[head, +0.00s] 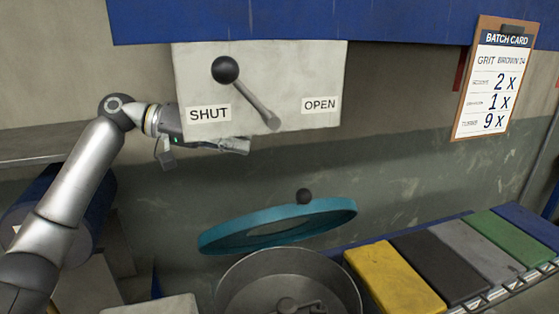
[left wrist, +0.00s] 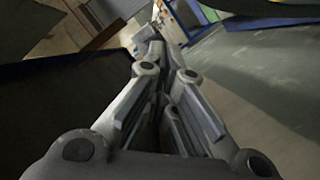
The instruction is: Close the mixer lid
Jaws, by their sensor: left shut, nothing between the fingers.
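A lever (head: 247,94) with a black ball sits on a pale plate (head: 300,75) marked SHUT and OPEN. Its ball is up and to the left, nearer the SHUT label. My left gripper (head: 243,147) is shut and empty, at the plate's lower edge in the picture. Its closed fingers also show in the left wrist view (left wrist: 160,50). My right gripper is not in view.
Yellow (head: 393,278), black, grey, green and blue blocks lie in a row on a rack at the right. A batch card (head: 495,80) on a clipboard hangs on the wall. The wall between plate and lid is bare.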

